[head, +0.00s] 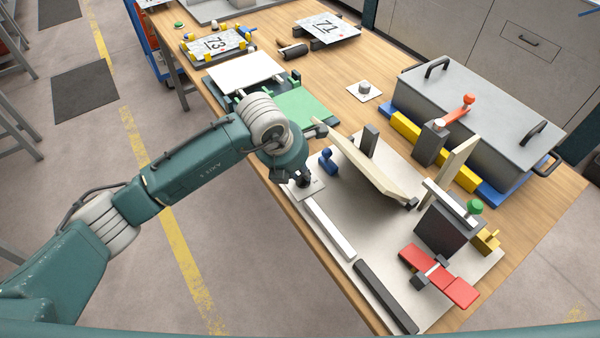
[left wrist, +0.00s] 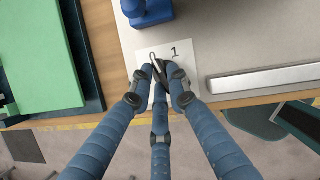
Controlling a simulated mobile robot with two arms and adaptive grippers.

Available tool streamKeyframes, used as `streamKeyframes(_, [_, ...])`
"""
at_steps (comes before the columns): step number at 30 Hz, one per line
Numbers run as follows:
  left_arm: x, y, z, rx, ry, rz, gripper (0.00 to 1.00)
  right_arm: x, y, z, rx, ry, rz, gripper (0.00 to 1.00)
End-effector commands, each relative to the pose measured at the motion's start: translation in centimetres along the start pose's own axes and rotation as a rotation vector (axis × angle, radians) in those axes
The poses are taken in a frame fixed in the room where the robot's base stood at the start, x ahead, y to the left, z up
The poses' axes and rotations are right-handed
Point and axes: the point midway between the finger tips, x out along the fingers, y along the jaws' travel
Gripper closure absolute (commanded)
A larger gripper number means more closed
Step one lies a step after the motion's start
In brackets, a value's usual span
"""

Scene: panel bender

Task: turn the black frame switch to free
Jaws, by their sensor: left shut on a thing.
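The black frame switch (left wrist: 161,67) shows only in part in the left wrist view, a small dark piece with a pale metal tip between my fingertips. It sits on a white plate (left wrist: 182,52) marked "1"; any other marking is hidden by my fingers. In the head view this plate (head: 312,187) lies at the left edge of the grey bender base (head: 340,215). My left gripper (left wrist: 160,76) has its blue fingers closed around the switch. In the head view my left gripper (head: 301,181) points down at the plate and hides most of the switch. My right gripper is out of view.
A blue knob (head: 327,160) stands close beside the plate. A pale bar (head: 330,228) runs along the base's front edge. A green sheet (head: 305,106) lies behind.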

Motion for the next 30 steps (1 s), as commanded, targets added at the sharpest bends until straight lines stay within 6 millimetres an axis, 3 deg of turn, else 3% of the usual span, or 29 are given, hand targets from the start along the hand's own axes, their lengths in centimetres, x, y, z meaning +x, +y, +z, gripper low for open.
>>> streamKeyframes(12, [-0.1,-0.1,0.2,-0.180,-0.005,0.076,1.00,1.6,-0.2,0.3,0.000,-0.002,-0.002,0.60])
streamKeyframes(29, [-0.3,0.0,0.2,-0.210,-0.006,0.087,1.00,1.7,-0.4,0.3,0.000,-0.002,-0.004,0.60])
streamKeyframes(30, [-0.3,0.0,0.2,-0.210,-0.006,0.087,0.78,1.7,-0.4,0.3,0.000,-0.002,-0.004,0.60])
